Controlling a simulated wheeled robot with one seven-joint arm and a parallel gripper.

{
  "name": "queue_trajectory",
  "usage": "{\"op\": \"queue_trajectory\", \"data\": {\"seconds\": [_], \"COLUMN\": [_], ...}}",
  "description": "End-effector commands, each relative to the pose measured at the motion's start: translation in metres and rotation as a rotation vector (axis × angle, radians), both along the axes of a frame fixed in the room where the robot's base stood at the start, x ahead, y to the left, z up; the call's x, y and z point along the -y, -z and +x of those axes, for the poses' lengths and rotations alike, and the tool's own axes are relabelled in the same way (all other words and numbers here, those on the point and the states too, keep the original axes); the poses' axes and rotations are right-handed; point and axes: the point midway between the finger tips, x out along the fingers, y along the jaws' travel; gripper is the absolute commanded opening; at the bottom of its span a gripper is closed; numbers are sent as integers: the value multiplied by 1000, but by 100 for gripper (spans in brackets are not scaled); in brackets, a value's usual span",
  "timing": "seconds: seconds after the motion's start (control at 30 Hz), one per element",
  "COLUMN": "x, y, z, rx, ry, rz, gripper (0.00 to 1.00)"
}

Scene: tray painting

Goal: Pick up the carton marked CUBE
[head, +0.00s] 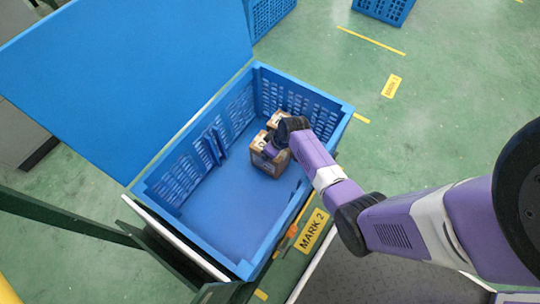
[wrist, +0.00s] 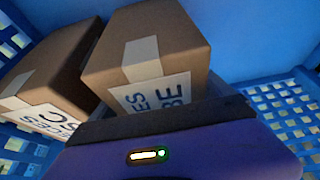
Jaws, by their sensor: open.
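Two brown cartons are in the blue crate (head: 165,192). In the wrist view, one carton (wrist: 150,60) is straight ahead, with pale tape and a white label. The label shows "BE" and "ES", partly hidden by my gripper, so I cannot read the full mark. A second carton (wrist: 58,72) is close on its left, with a label that is cut off. In the head view, the nearer carton (head: 270,165) is partly under my gripper (head: 273,148), and the other shows behind it. My gripper is open, close to the cartons; its fingertips are largely hidden.
The crate's slotted walls (wrist: 290,105) rise around the cartons. Its floor is bare on the left and near side. A blue panel (head: 130,75) stands up at the crate's left. More blue crates (head: 385,8) are on the green floor beyond.

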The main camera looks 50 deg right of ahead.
Motion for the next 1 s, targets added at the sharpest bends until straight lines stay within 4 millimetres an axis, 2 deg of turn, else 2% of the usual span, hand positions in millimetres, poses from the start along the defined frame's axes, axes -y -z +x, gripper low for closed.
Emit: {"op": "queue_trajectory", "data": {"seconds": [0.77,0.8,1.0], "x": [0,0,0], "y": [5,5,5], "z": [0,0,0], "rx": [0,0,0], "ry": [0,0,0], "rz": [0,0,0], "gripper": [91,89,50]}}
